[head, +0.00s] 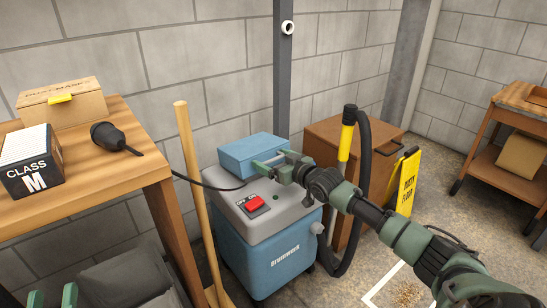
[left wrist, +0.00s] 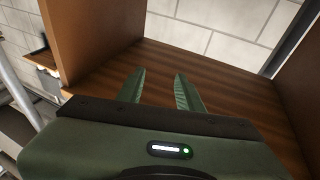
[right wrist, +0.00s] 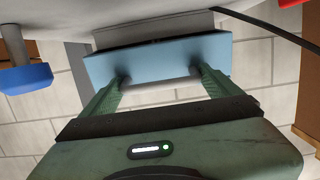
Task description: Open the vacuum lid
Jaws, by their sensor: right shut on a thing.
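The vacuum (head: 285,258) has a blue body marked "Brunwork" and a grey top with a red switch (head: 254,203). A blue lid (head: 248,150) sits on the grey top. I cannot tell whether the lid is raised. Part of my left gripper (head: 69,294) shows at the lower left of the head view. Its fingers (left wrist: 160,88) are apart and empty in the left wrist view, by brown wooden boards.
A wooden table (head: 130,125) at the left holds a mask box (head: 62,108), a "Class M" box (head: 32,175) and a black tool (head: 108,136). A wooden handle (head: 190,175) leans beside the vacuum. A black hose (head: 364,190) and yellow sign (head: 403,182) stand at right.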

